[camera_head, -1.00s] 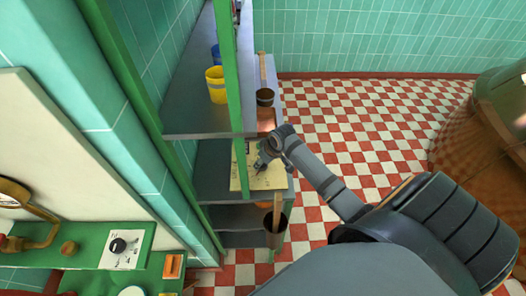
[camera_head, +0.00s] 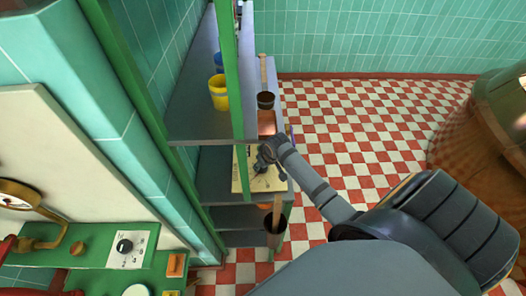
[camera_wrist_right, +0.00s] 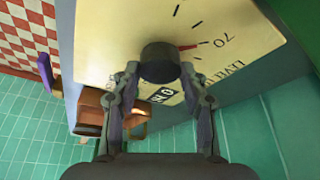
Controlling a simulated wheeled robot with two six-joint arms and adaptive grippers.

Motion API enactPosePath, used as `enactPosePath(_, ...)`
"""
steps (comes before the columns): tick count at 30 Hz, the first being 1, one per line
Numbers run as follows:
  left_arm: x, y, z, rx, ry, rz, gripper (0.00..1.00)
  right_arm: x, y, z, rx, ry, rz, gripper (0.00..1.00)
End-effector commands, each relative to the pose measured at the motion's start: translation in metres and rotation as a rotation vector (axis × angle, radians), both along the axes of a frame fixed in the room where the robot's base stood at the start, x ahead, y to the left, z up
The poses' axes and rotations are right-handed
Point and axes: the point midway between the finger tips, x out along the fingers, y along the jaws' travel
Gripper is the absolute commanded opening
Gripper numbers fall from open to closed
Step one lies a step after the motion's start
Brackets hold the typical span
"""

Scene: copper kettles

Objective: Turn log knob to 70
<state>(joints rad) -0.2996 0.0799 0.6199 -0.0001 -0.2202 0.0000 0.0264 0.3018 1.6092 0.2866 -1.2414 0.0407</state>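A dark round knob (camera_wrist_right: 160,62) stands on a cream dial plate (camera_wrist_right: 110,35) in the right wrist view. The plate carries black ticks, a printed 70, part of the word LEVEL and a small black label. A red mark extends from the knob toward the tick beside the 70. My right gripper (camera_wrist_right: 160,68) has one fingertip on each side of the knob, seemingly touching it. In the head view the right gripper (camera_head: 264,160) is over the cream plate (camera_head: 241,172) on the shelf, and the knob is hidden there. My left gripper is not in view.
A second dark knob (camera_head: 124,246) is on a white panel at the lower left. A green post (camera_head: 231,75) rises left of my right gripper. Yellow (camera_head: 218,92) and brown (camera_head: 265,99) cups stand on the shelves. A copper box (camera_wrist_right: 90,112) is near the gripper.

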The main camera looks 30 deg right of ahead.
Motion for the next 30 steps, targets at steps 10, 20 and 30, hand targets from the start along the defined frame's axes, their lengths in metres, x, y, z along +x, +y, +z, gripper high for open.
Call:
enactPosePath(10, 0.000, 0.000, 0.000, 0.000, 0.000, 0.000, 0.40, 0.000, 0.000, 0.000, 0.000, 0.000, 0.000, 0.66)
enactPosePath(20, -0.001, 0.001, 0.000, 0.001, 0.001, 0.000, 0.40, -0.011, -0.001, 0.027, -0.003, -0.003, 0.003, 0.66)
enactPosePath(30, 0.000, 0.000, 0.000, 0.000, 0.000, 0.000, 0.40, -0.040, 0.000, 0.097, -0.004, -0.002, 0.002, 0.66)
